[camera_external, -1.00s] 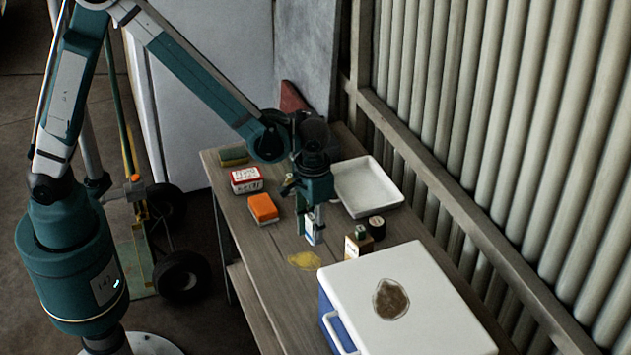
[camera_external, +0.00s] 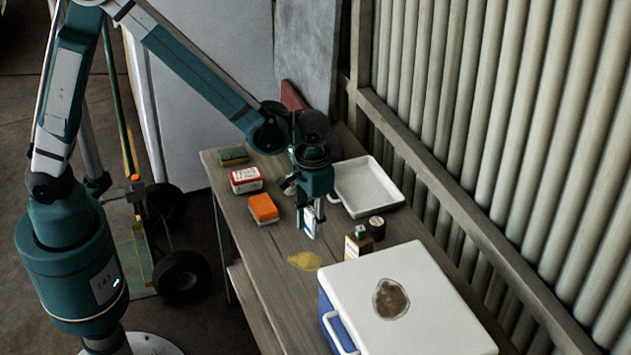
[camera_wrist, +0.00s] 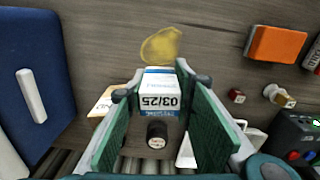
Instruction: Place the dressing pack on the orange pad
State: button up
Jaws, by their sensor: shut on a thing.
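The dressing pack is a small white and blue box (camera_external: 309,223). In the wrist view the dressing pack (camera_wrist: 160,92) shows the print "03/25". My gripper (camera_external: 313,206) is shut on it and holds it upright over the middle of the table. In the wrist view the fingers of my gripper (camera_wrist: 162,86) sit on both sides of the box. The orange pad (camera_external: 263,208) lies on the table to the left of my gripper, apart from it. In the wrist view the orange pad (camera_wrist: 276,44) is at the upper right.
A yellow stain (camera_external: 304,261) marks the wooden table (camera_external: 280,290). A white and blue cooler (camera_external: 440,305) stands at the front right. A small brown box (camera_external: 357,246) and a dark jar (camera_external: 377,228) stand close by. A white tray (camera_external: 381,203), red-white tin (camera_external: 246,180) and green-yellow sponge (camera_external: 234,156) lie farther back.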

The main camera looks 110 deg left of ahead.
jog(key=s+a+r+p, duration=0.2)
jog(key=s+a, duration=0.5)
jog(key=s, duration=0.3)
notch_tip(320, 180, up, 2)
jog(key=r+m+p, duration=0.1)
send_over(263, 204)
jog(key=shift+s+f, duration=0.1)
jog(key=shift+f, duration=0.15)
jog(key=shift+f, duration=2.95)
jog(key=shift+f+b, duration=0.45)
jog(key=shift+f, duration=1.6)
jog(key=shift+f, duration=0.15)
